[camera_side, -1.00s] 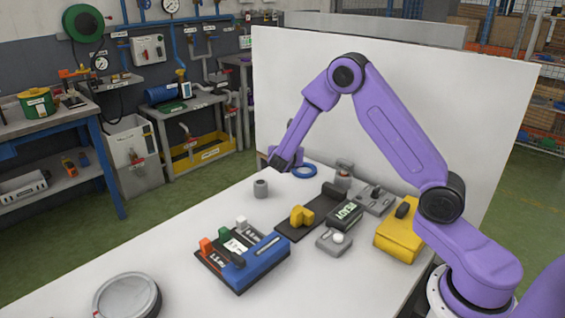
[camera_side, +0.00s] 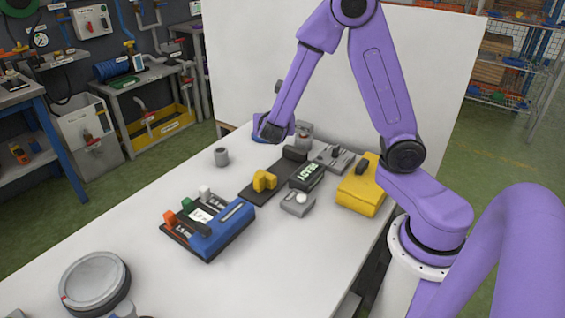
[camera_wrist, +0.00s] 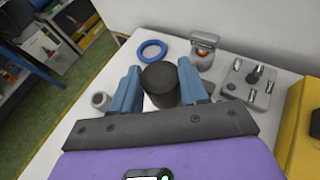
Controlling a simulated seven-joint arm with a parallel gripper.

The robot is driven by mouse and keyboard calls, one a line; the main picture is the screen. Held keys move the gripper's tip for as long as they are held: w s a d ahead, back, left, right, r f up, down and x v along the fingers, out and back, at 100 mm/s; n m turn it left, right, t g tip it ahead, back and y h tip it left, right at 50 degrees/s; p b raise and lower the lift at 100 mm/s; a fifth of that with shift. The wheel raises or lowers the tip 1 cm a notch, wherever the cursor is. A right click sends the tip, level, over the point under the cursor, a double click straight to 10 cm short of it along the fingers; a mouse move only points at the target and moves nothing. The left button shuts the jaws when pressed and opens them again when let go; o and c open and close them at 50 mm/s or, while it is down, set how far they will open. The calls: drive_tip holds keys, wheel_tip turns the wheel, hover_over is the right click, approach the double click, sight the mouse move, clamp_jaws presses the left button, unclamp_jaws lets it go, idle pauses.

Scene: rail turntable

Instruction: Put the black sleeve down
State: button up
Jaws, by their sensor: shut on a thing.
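The black sleeve (camera_wrist: 160,82) is a dark upright cylinder between the two blue fingers of my gripper (camera_wrist: 160,88) in the wrist view. My gripper is shut on it. In the side view my gripper (camera_side: 272,131) is over the far part of the white table, in front of the blue ring and left of a small grey device. The sleeve is hard to make out there, and its lower end is hidden in the wrist view, so I cannot tell whether it touches the table.
Near my gripper are a blue ring (camera_wrist: 152,50), a grey cylinder (camera_side: 221,157), a small grey device (camera_wrist: 204,50) and a grey fixture (camera_wrist: 250,85). A black rail (camera_side: 258,190) with a yellow block, a READY display (camera_side: 307,177) and a yellow box (camera_side: 360,190) stand nearer.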

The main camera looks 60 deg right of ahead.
drive_tip(key=s+r, duration=0.1)
drive_tip(key=s, duration=1.2)
hover_over(285, 170)
wheel_tip(285, 170, down, 10)
drive_tip(key=shift+w+d, duration=0.1)
drive_tip(key=shift+d, duration=0.05)
drive_tip(key=shift+f, duration=1.45)
drive_tip(key=shift+f, duration=0.15)
drive_tip(key=o, duration=1.3)
